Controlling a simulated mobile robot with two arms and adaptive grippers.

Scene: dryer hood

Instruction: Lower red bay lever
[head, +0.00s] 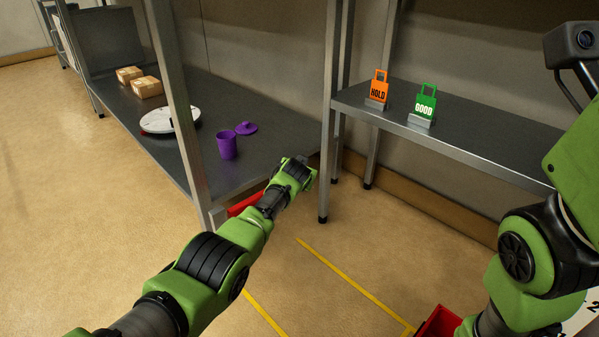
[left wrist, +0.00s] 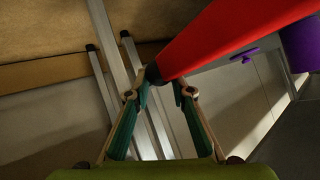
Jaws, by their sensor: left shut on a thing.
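The red lever (left wrist: 225,38) runs from the upper right of the left wrist view down to a dark end between the fingers of my left gripper (left wrist: 160,92). The fingers are shut on the lever near that end. In the head view a red part (head: 243,204) shows at the front edge of the left bench, partly behind my left arm. My left gripper (head: 303,168) is beside the bench corner there, and its fingertips are hard to make out. My right arm is at the right edge of the head view, and its gripper is not seen.
The left bench (head: 195,160) holds a purple cup (head: 227,145), a purple lid (head: 246,128), a white round device (head: 168,119) and two boxes (head: 147,87). The right shelf (head: 480,140) holds orange HOLD (head: 378,88) and green GOOD (head: 425,105) tags. A red bin (head: 436,322) is at bottom right.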

